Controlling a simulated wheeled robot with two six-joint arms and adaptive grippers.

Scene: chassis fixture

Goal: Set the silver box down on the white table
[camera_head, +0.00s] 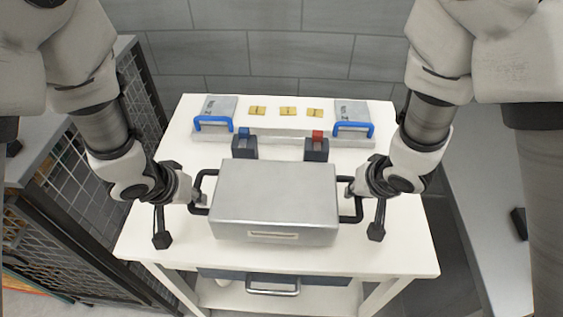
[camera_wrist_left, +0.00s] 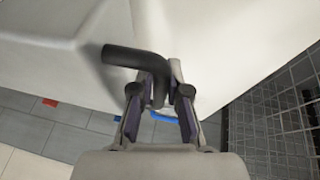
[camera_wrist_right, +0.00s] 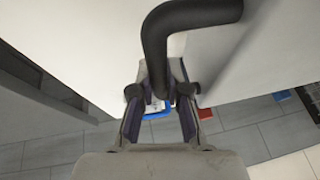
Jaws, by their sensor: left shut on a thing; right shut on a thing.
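The silver box (camera_head: 275,192) has a flat lid, a label slot on its front and a black handle on each side. It is level over the front middle of the white table (camera_head: 405,245). I cannot tell whether its underside touches the tabletop. My left gripper (camera_head: 199,196) is shut on the box's left black handle, which also shows in the left wrist view (camera_wrist_left: 125,55). My right gripper (camera_head: 351,193) is shut on the right black handle, which also shows in the right wrist view (camera_wrist_right: 190,18). The tabletop under the box is hidden.
Behind the box stand a dark block with a blue top (camera_head: 244,146) and one with a red top (camera_head: 316,147). A mesh cage (camera_head: 60,190) stands left.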

